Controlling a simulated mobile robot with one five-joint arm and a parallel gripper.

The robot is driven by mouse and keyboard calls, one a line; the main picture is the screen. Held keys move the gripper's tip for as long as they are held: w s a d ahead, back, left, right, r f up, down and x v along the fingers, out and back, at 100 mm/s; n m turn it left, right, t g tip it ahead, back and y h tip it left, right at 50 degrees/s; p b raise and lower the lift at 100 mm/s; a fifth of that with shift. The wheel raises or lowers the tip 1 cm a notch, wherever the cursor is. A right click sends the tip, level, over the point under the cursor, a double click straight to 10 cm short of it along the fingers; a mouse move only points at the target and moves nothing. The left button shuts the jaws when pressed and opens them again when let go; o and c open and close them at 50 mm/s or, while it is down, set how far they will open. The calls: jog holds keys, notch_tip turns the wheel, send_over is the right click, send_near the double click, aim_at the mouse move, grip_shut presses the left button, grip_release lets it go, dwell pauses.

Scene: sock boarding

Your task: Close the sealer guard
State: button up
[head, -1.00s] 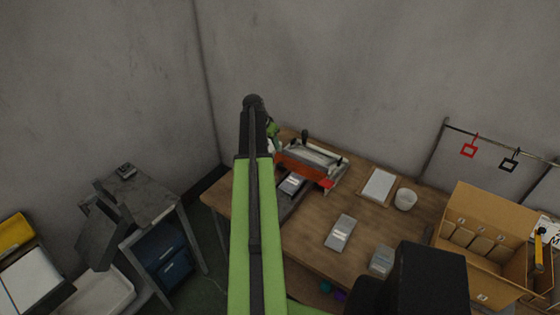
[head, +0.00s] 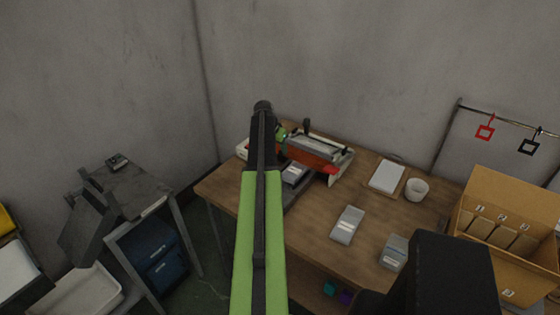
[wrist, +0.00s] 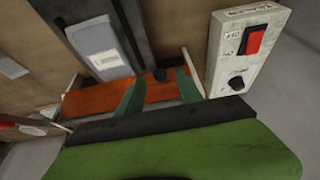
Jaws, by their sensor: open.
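The sealer (head: 325,148) stands at the back of the wooden table in the head view. Its orange-red guard (head: 312,159) runs along its front. A grey labelled pack (head: 294,173) lies just in front of the guard. In the wrist view the guard (wrist: 92,101) spans below the pack (wrist: 100,45), with the sealer's switch box (wrist: 243,48) at the right. My gripper (wrist: 159,80) is open, its green fingers overlapping the guard in that view; I cannot tell if they touch it. In the head view my arm hides most of the gripper.
On the table are another grey pack (head: 347,225), a white pad (head: 387,176), a white cup (head: 417,189) and a cardboard box (head: 485,252) at the right. A grey side stand (head: 140,190) is at the left. The table between sealer and box is partly clear.

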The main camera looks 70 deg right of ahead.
jog(key=shift+b+x, duration=0.45)
jog(key=shift+x, duration=0.75)
jog(key=shift+r, duration=0.1)
grip_shut()
jog(key=shift+a, duration=0.1)
